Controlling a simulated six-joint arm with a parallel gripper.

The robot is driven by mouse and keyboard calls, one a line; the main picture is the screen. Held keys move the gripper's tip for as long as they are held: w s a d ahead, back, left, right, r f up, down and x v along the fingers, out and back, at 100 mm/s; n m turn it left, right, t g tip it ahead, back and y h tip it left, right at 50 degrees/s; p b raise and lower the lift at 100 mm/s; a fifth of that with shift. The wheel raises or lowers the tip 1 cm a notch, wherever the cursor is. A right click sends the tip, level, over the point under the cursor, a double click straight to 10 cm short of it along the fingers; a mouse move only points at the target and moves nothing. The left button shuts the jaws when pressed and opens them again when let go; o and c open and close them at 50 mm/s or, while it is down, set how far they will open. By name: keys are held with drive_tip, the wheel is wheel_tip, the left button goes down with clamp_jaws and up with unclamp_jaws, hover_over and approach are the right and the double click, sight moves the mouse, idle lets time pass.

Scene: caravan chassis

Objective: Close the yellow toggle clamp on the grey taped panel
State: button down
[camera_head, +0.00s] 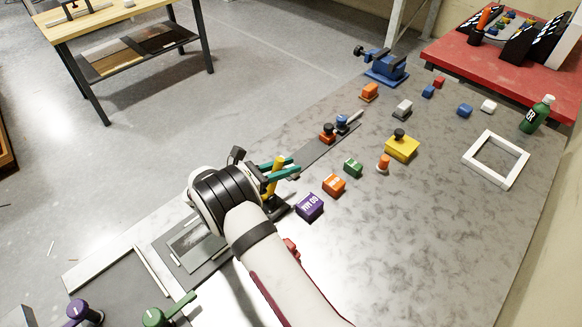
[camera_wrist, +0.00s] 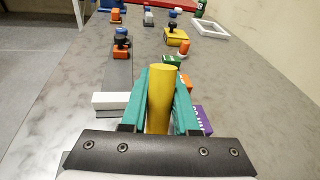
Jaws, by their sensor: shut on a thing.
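The yellow toggle clamp's handle (camera_head: 277,166) stands up, slightly tilted, above a dark base (camera_head: 279,208). In the wrist view the yellow handle (camera_wrist: 161,90) fills the space between the teal fingers. My gripper (camera_head: 283,172) is shut on this handle; its teal fingers also show in the wrist view (camera_wrist: 161,110). The grey taped panel (camera_head: 192,245) lies flat on the bench to the left of the clamp, with light tape strips. My wrist and arm hide part of the panel and much of the clamp's lower part.
A purple box (camera_head: 310,207), an orange block (camera_head: 334,184) and a green block (camera_head: 353,168) stand close right of the clamp. Purple (camera_head: 84,312) and green (camera_head: 168,312) clamps are at the lower left. A blue vise (camera_head: 385,68) is farther back.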

sight(276, 170)
drive_tip(key=shift+s+a+r+m+t+h, duration=0.2)
drive_tip(key=shift+s+a+r+t+h, duration=0.35)
drive_tip(key=shift+h, duration=0.4)
drive_tip(key=shift+s+a+r+m+t+h, duration=0.2)
drive_tip(key=shift+s+a+r+t+h, duration=0.15)
drive_tip(key=shift+s+a+t+h, duration=0.35)
drive_tip(key=shift+w+d+h, duration=0.1)
drive_tip(key=shift+h, duration=0.15)
drive_tip(key=c, duration=0.7)
unclamp_jaws()
drive_tip(key=v, duration=1.5)
drive_tip(key=shift+a+f, duration=0.1)
drive_tip(key=shift+a, duration=0.2)
